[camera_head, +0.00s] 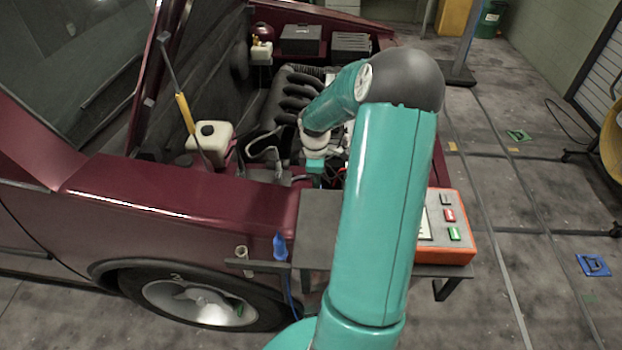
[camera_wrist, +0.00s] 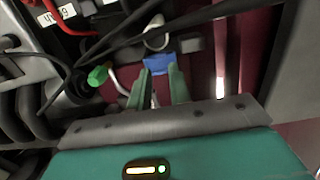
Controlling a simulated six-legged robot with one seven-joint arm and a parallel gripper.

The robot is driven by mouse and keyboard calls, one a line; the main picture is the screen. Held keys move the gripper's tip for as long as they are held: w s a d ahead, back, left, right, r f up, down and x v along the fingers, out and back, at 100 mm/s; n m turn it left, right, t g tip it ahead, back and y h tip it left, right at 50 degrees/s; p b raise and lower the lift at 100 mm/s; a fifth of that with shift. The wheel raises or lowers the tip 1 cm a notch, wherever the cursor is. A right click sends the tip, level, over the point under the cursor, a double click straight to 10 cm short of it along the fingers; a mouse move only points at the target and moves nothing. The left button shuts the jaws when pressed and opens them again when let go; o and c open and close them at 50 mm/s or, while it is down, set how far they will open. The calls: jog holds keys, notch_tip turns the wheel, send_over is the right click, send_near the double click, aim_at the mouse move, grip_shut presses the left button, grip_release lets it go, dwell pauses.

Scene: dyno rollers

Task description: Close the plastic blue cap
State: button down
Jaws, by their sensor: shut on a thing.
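The blue cap (camera_wrist: 158,66) shows in the wrist view at the tips of my gripper (camera_wrist: 159,72). The two green fingers are closed on it, one on each side. A pale curved part (camera_wrist: 155,36) lies just beyond the cap; I cannot tell whether the cap is seated. In the head view my gripper (camera_head: 315,168) reaches down into the open engine bay of the dark red car. The cap cannot be made out in the head view.
A green cap (camera_wrist: 98,75) and dark hoses lie left of the fingers. A white reservoir (camera_head: 208,136) and a yellow-handled rod (camera_head: 186,113) stand left of my arm. An orange box with buttons (camera_head: 452,225) sits on the right.

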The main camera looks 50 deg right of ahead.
jog(key=s+d+t+y, duration=0.2)
jog(key=t, duration=0.1)
jog(key=shift+s+f, duration=0.15)
jog(key=shift+s, duration=0.1)
jog(key=s+d+f+t+y, duration=0.1)
jog(key=s+f+t, duration=0.1)
jog(key=s+d+f+t+y, duration=0.1)
jog(key=s+d+f+y, duration=0.1)
jog(key=shift+s+d+f+t, duration=0.25)
jog(key=shift+d+f+t, duration=0.05)
jog(key=shift+t, duration=0.1)
jog(key=shift+s+d+f, duration=0.1)
jog(key=shift+s+f, duration=0.1)
jog(key=shift+f, duration=0.65)
jog(key=c, duration=2)
grip_release()
jog(key=o, duration=0.7)
jog(key=shift+w, duration=0.1)
jog(key=shift+r, duration=0.1)
